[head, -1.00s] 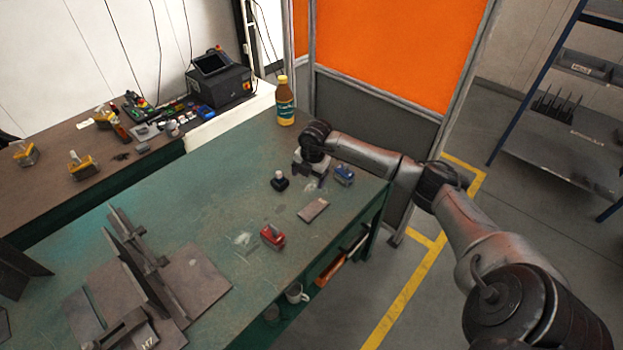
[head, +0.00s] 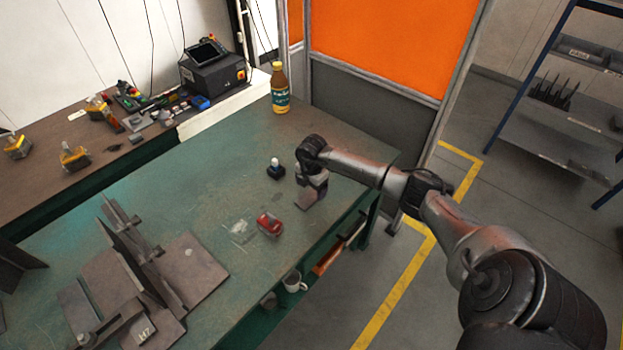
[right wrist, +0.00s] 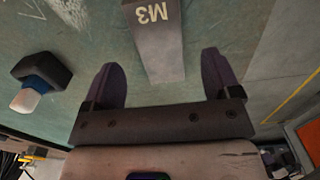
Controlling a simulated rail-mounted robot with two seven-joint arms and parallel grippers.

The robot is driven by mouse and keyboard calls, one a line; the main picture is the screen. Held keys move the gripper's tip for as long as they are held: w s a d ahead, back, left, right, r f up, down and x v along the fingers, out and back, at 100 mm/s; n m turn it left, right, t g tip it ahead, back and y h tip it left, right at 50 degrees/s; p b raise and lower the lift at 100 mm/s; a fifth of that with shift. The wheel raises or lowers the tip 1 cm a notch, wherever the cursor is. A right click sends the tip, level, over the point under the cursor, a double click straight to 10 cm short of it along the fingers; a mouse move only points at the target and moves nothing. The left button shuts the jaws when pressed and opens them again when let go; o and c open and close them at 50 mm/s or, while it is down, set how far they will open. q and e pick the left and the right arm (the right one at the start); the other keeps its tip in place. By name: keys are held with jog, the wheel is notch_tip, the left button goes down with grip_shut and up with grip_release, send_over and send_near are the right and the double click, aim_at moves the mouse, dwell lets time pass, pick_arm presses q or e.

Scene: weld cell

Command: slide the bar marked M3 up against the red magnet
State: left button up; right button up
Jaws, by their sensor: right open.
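The bar marked M3 (right wrist: 158,42) lies on the green bench, with its label readable in the right wrist view. In the head view the bar (head: 306,202) is partly hidden by my right gripper (head: 313,184). The red magnet (head: 270,224) sits on the bench to the left of the bar and nearer the front, with a gap between them. My right gripper is open, pointing down over the bar. In the right wrist view, the bar's near end appears between its spread fingers (right wrist: 161,80); contact cannot be told. My left gripper is out of view.
A black block with a white-topped knob (head: 275,169) stands just left of my right gripper. A bottle (head: 280,92) stands at the back. A steel fixture (head: 140,255) fills the bench's left front. Bare bench (head: 215,175) lies between.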

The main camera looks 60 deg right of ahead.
aim_at(311, 196)
jog(key=shift+f+b, duration=0.3)
jog(key=shift+f, duration=1.45)
jog(key=c, duration=1.4)
jog(key=shift+c, duration=0.2)
jog(key=shift+a, duration=0.15)
